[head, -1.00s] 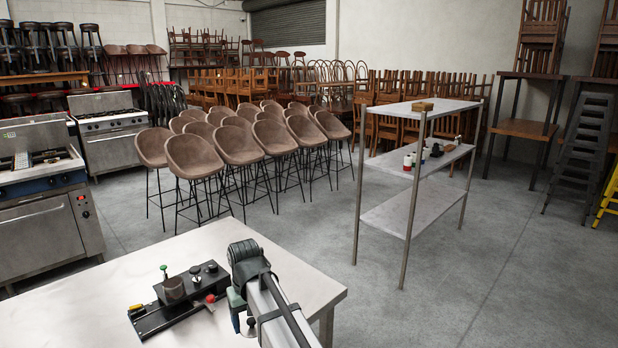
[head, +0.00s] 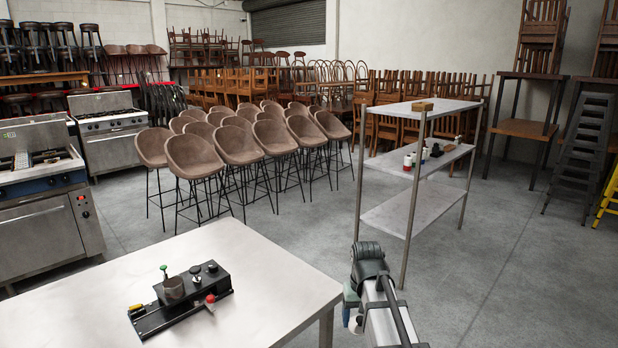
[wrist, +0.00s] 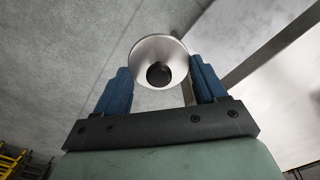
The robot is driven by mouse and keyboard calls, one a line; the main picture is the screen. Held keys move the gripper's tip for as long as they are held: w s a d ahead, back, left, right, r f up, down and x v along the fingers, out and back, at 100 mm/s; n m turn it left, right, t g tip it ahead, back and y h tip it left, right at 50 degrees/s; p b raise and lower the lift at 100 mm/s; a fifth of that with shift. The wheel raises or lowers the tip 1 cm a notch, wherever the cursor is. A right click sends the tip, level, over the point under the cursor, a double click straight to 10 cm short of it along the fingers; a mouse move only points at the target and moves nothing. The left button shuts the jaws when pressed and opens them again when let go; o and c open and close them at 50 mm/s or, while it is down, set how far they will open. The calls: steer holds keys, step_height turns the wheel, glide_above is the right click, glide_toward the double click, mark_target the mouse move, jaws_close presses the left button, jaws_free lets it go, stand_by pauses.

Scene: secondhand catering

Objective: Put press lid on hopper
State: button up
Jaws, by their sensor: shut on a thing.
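The press (head: 180,302) is a black device lying on the metal table in the head view. Its hopper (head: 173,289) is a small, dark grey cylinder with a green-topped knob beside it; I cannot see into it. My gripper (head: 350,300) is to the right of the table, past its right edge and well away from the hopper. In the wrist view the blue fingers (wrist: 163,82) are shut on a round, silvery lid with a black knob, which I take for the press lid (wrist: 158,47). In the head view a pale bit (head: 356,324) below the gripper may be that lid.
The metal table (head: 265,270) has free room right of the press. A steel shelf rack (head: 405,212) stands behind my gripper, with small bottles (head: 408,163) on its middle shelf. Brown bar stools (head: 200,160) stand behind the table.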

steer(key=shift+d, duration=1.25)
steer(key=shift+w+d+m, duration=0.15)
steer(key=shift+d+m, duration=0.1)
steer(key=shift+m, duration=0.05)
steer(key=s+f, duration=0.7)
steer(key=f, duration=0.1)
steer(key=shift+f, duration=0.3)
steer(key=shift+d, duration=0.1)
